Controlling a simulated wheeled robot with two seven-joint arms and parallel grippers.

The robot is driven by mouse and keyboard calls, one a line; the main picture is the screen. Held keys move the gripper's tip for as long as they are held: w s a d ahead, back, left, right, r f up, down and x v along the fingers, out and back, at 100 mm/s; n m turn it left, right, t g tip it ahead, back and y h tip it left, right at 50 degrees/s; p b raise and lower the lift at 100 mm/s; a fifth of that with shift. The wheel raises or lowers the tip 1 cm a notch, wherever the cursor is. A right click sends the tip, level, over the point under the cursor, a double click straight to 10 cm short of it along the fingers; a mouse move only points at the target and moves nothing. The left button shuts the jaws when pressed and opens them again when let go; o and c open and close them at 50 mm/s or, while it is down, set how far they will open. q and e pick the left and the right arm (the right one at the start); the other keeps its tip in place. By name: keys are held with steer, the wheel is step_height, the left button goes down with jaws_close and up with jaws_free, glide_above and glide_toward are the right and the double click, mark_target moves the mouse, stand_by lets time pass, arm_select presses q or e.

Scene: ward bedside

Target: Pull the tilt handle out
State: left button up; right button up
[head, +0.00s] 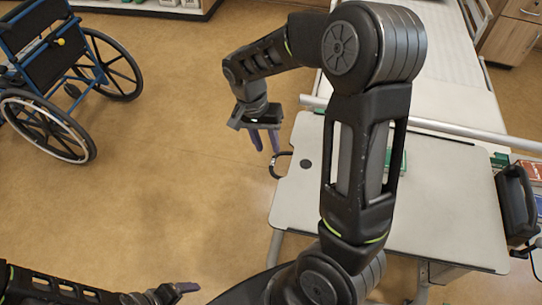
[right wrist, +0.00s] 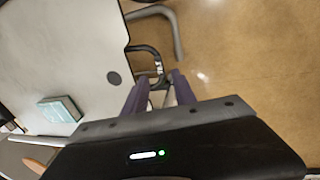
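The tilt handle (head: 279,166) is a black loop at the left edge of the pale overbed table top (head: 440,215). It also shows in the right wrist view (right wrist: 154,56), beyond the fingertips. My right gripper (head: 266,146) is open and empty, its purple fingers pointing down just up and left of the handle. In the right wrist view the handle's outer bar appears between the two open fingers (right wrist: 160,75); I cannot tell how deep it sits, and no grip shows. My left gripper (head: 187,288) is low at the left, seen edge-on, its opening unclear.
A wheelchair (head: 60,75) stands at the upper left. A pale rail (head: 450,130) runs behind the table top. The floor left of the handle is clear.

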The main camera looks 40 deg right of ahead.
mark_target(273, 162)
steer(key=f, duration=0.4)
steer(key=s+f, duration=0.1)
steer(key=f, duration=0.1)
steer(key=shift+d, duration=0.4)
jaws_close()
